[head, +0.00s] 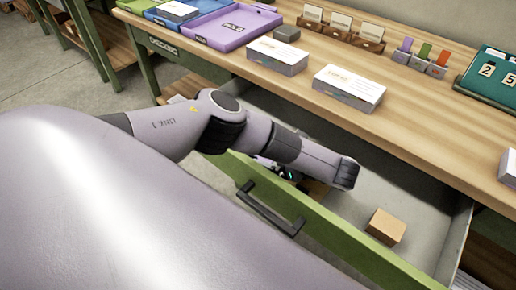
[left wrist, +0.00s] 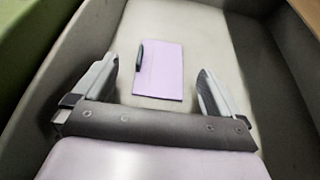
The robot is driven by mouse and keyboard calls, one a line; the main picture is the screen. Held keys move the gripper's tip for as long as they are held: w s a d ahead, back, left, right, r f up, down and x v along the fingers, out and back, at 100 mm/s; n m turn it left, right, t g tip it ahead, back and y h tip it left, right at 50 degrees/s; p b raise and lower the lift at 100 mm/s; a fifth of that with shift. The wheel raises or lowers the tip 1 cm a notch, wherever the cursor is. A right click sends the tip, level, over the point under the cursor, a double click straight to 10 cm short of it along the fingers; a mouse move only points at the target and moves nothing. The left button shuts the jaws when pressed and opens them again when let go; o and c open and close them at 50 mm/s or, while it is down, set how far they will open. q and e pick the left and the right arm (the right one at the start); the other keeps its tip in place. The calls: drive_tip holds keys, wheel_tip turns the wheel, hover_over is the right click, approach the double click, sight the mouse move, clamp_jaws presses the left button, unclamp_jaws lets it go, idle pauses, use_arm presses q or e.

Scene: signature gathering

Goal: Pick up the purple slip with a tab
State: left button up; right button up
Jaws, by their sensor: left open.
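The purple slip (left wrist: 160,72) lies flat on the drawer's floor in the left wrist view. A dark tab (left wrist: 139,55) stands along its upper left edge. My left gripper (left wrist: 160,88) is open, with one finger to each side of the slip in that view and nothing held between them. The gap in height between fingers and slip is hard to judge. In the head view my left arm reaches down into the open drawer (head: 287,205), and its wrist hides the slip and most of the gripper. My right gripper is in neither view.
A small tan box (head: 386,227) lies at the drawer's right end. The desk top (head: 420,118) above holds white card stacks (head: 349,88), coloured trays (head: 229,27), card holders (head: 340,28) and a date block (head: 490,75). The drawer walls surround my left gripper closely.

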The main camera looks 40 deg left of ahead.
use_arm(q)
drive_tip(key=b+x, duration=0.1)
drive_tip(key=x, duration=0.2)
drive_tip(key=shift+w+a+f, duration=0.15)
drive_tip(key=shift+a, duration=0.2)
drive_tip(key=shift+a+b, duration=0.3)
drive_tip(key=shift+b, duration=0.05)
drive_tip(key=c, duration=1.1)
